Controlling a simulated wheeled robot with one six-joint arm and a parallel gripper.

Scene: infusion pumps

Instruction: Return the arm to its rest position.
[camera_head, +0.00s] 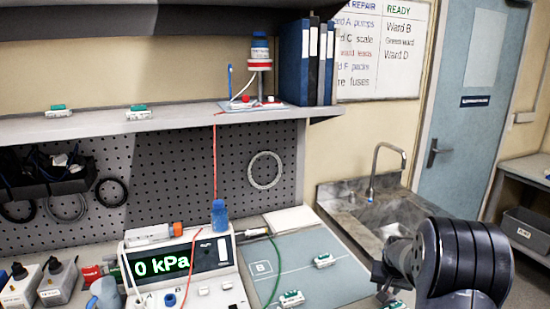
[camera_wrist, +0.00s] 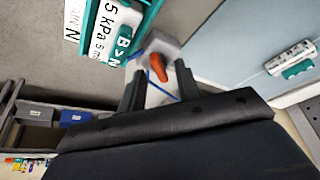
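My arm (camera_head: 455,262) reaches in at the lower right of the head view, over the bench edge beside the sink. In the wrist view my gripper (camera_wrist: 158,80) has its two dark fingers apart, with nothing held between them. A second white and green module (camera_wrist: 292,60) lies on the blue-grey mat (camera_wrist: 225,35) at the right. In the head view, the fingertips are hard to make out beside the arm.
A pressure meter (camera_head: 185,265) reading 0 kPa stands on the bench beside the mat (camera_head: 325,245) marked B. Modules (camera_head: 323,260) (camera_head: 291,298) lie on the mat. A shelf (camera_head: 170,120) runs above. The sink (camera_head: 375,215) and tap are behind my arm.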

